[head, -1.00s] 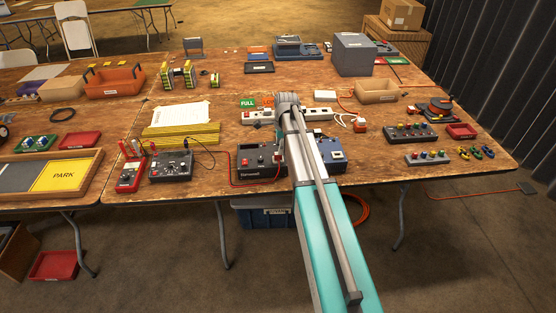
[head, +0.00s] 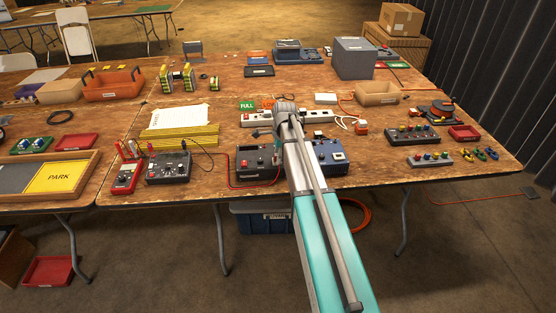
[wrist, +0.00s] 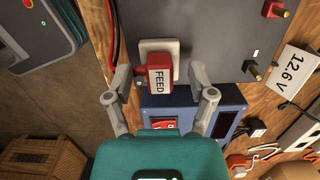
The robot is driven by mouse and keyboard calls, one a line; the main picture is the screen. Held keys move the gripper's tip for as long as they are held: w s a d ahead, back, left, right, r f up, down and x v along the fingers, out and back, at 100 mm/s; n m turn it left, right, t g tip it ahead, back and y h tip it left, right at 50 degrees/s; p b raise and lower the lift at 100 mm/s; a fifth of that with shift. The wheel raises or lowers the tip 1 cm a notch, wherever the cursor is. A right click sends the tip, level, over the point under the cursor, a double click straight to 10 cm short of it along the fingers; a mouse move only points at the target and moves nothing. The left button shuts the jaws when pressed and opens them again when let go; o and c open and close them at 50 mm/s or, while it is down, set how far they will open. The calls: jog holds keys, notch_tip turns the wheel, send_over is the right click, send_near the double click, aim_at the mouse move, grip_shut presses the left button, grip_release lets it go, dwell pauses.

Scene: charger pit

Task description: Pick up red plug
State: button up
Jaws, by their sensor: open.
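The red plug (wrist: 160,75) bears a white label reading FEED and sits in a pale square socket (wrist: 170,48) on a dark grey box (wrist: 215,30) in the wrist view. My gripper (wrist: 161,76) is open, with one finger left of the plug and one right of it. Gaps show between the fingers and the plug, and nothing is held. In the head view my arm covers the plug and the gripper; the dark box (head: 247,163) shows left of the arm.
A blue box with a red switch (wrist: 165,124) lies close below the plug in the wrist view. A 12.6 V label (wrist: 290,72) and a power strip (wrist: 300,133) are at right. Red and black terminals stand on the dark box. A red cable (head: 232,183) runs along the table.

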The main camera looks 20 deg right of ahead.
grip_shut()
dwell(0.3)
jog(key=shift+r, duration=0.25)
notch_tip(320, 180, up, 2)
jog(key=p, duration=0.2)
jog(key=shift+r+p, duration=0.15)
jog(key=shift+p, duration=0.25)
jog(key=s+a+r+p, duration=0.2)
jog(key=s+r+p, duration=0.8)
jog(key=s, duration=0.3)
jog(key=shift+s+a+r, duration=0.15)
jog(key=shift+s+a, duration=0.1)
jog(key=shift+s, duration=0.15)
